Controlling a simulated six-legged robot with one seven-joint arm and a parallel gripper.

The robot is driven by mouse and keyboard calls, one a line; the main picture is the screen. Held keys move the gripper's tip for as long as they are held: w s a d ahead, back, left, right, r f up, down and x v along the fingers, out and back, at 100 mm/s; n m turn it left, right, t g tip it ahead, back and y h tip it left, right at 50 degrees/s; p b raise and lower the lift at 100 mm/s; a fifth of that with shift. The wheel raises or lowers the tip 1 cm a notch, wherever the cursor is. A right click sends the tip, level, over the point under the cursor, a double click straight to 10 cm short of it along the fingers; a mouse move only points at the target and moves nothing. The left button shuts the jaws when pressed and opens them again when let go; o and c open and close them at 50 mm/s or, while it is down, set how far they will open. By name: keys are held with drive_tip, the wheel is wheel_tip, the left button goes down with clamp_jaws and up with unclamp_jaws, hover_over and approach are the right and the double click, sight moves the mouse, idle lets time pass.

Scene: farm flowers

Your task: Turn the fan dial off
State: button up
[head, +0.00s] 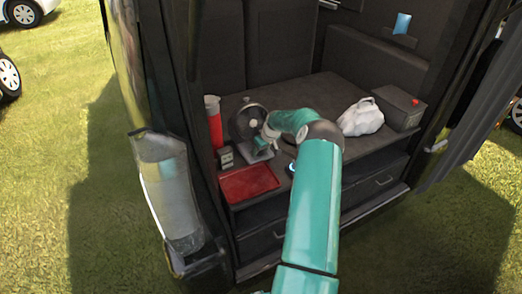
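A small dark round fan (246,121) stands on the shelf inside the open vehicle, left of my teal arm. Its grey base (255,152) sits below the round head. My gripper (265,142) is at the right side of the fan, close to its base. I cannot tell whether it touches the fan. The fingers are too small and partly hidden, so I cannot see whether they are open or shut. The dial cannot be made out.
A red tray (249,183), a small grey box (226,157) and a red cylinder (214,122) are near the fan. A white bag (361,118) and a dark box (403,106) stand to the right. The shelf (318,90) behind the arm is bare.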

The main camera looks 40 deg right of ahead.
drive_tip(key=v, duration=1.4)
idle(0.4)
